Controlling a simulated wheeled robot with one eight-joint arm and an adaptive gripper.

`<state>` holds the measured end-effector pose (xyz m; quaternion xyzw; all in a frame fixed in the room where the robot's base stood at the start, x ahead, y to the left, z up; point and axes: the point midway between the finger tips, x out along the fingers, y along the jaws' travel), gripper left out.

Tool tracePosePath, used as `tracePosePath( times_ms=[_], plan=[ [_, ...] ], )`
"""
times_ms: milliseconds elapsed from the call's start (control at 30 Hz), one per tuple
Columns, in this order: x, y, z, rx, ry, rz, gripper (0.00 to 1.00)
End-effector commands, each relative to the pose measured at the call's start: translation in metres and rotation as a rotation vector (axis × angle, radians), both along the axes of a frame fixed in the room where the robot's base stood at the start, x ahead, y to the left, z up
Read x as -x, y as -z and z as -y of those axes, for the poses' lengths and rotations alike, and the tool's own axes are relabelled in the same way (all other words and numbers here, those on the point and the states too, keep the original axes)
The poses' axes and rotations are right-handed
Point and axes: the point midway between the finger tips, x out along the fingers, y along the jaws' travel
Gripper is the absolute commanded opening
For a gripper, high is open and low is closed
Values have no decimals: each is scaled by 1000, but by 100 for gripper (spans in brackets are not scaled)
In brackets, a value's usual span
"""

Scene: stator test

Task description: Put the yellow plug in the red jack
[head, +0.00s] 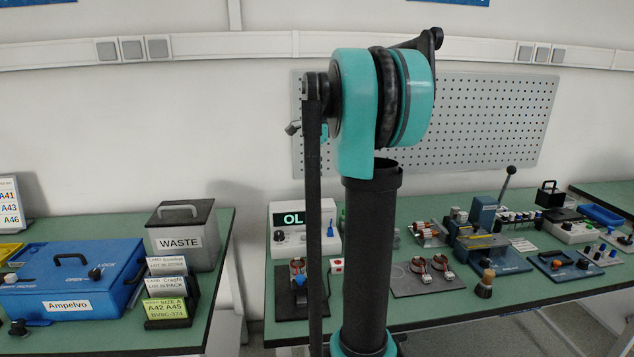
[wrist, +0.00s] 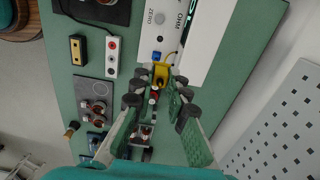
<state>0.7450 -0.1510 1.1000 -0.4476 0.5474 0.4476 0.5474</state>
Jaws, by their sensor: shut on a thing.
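The yellow plug (wrist: 160,76) is between the fingertips of my gripper (wrist: 158,84) in the wrist view. My gripper is shut on it. The plug is at the edge of the white meter (wrist: 194,40), close beside a blue plug (wrist: 156,56). I cannot tell whether the yellow plug touches the meter. No red jack shows clearly on the meter beside the plug; that spot is partly covered by the plug and fingers. In the head view the meter (head: 288,240) reads OL and the blue plug (head: 330,229) shows at its right, while my arm hides my gripper.
A white socket strip (wrist: 112,56) with a red spot and a black-and-yellow block (wrist: 78,48) lie left of my gripper. A dark plate (wrist: 97,98) with coils lies below them. A blue press (head: 482,217) and several parts crowd the bench's right side.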

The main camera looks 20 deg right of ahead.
Motion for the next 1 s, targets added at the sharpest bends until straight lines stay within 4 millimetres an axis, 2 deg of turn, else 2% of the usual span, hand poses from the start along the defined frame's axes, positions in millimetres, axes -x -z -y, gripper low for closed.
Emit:
tracePosePath(
  times_ms=[467, 567, 1000],
  plan=[
    [1, -1, 0, 0, 0, 0, 0],
    [10, -1, 2, 0, 1, 0, 0],
    [69, -1, 11, 0, 2, 0, 0]
  ],
)
